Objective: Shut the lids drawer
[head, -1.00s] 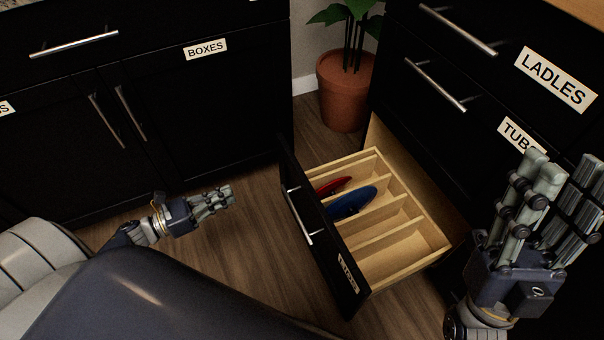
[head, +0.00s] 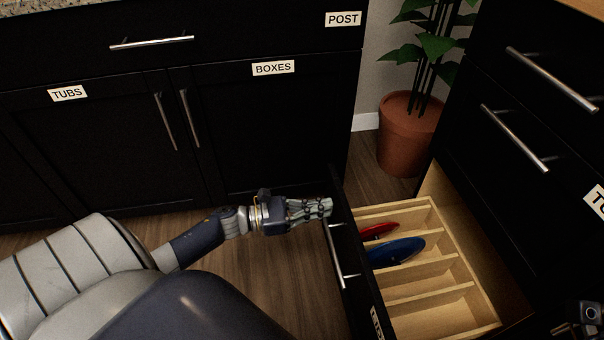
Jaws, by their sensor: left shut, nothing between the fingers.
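The lids drawer (head: 343,262) stands open at the lower right, its black front facing left with a silver bar handle (head: 336,257). Its label is partly cut off at the bottom edge. The wooden inside has several compartments; a red lid (head: 378,231) and a blue lid (head: 396,251) lie in it. My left gripper (head: 328,207) is shut and empty, its fingertips at the outer face of the drawer front, above the handle's top end. I cannot tell if they touch. Only a part of my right gripper (head: 588,315) shows at the lower right corner; its fingers are out of view.
A potted plant (head: 408,135) stands behind the drawer, between the two cabinet runs. Black cabinets with TUBS, BOXES and POST labels line the back. A closed drawer with a handle (head: 515,137) is above the open one. Wooden floor (head: 295,285) lies clear left of the drawer.

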